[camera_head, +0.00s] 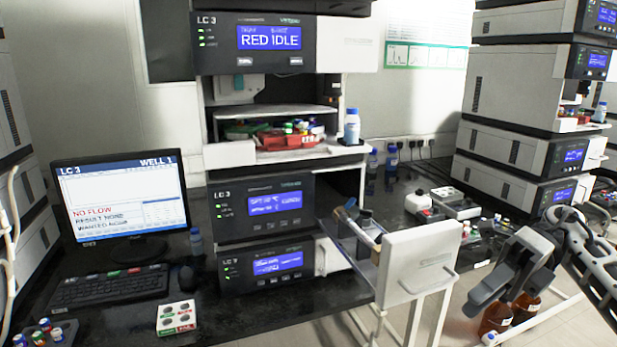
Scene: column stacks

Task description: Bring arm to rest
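My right arm (590,262) comes in from the right edge. Its gripper (497,297) hangs at the lower right, in front of brown bottles (497,318), with its dark fingers apart and nothing seen between them. My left gripper is out of view. The middle LC 3 stack (225,210) has an open bay with a red tray (288,141) of coloured vials on its shelf. A drawer with a white front (425,250) is pulled out at the stack's lower right and holds a few items.
A monitor (118,195) and keyboard (108,287) stand left on the dark bench. A small white box (177,318) lies at the front. Another stack (500,145) stands right. Vial racks (478,240) and a white device (455,203) lie near my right arm.

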